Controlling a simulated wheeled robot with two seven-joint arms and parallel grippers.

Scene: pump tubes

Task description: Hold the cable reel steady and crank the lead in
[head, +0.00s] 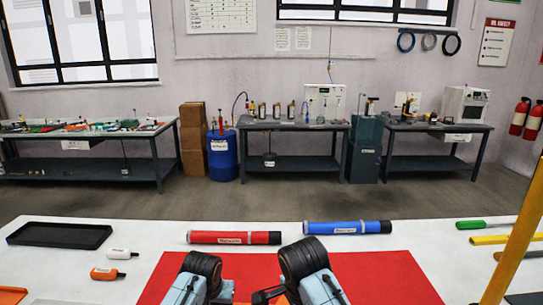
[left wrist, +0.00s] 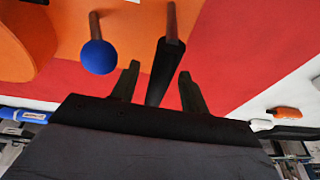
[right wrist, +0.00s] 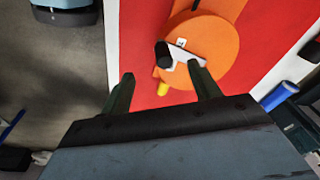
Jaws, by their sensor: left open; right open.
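The orange cable reel is mostly hidden by my arms in the head view. In the left wrist view its orange body (left wrist: 235,22) carries a black upright grip (left wrist: 165,62) and a blue ball knob (left wrist: 97,57) on a stalk. My left gripper (left wrist: 159,70) is open, its fingers on either side of the black grip; I cannot tell if they touch it. In the right wrist view the reel's orange disc (right wrist: 215,42) shows a black knob (right wrist: 163,56) and a pale bar. My right gripper (right wrist: 160,72) is open near that knob. A yellow piece (right wrist: 163,89) shows between its fingers.
The reel is over a red mat (head: 385,275) on a white table. A red tube (head: 235,238) and a blue tube (head: 347,228) lie behind it. A black tray (head: 60,235) and two small markers are left; yellow and green rods lie right.

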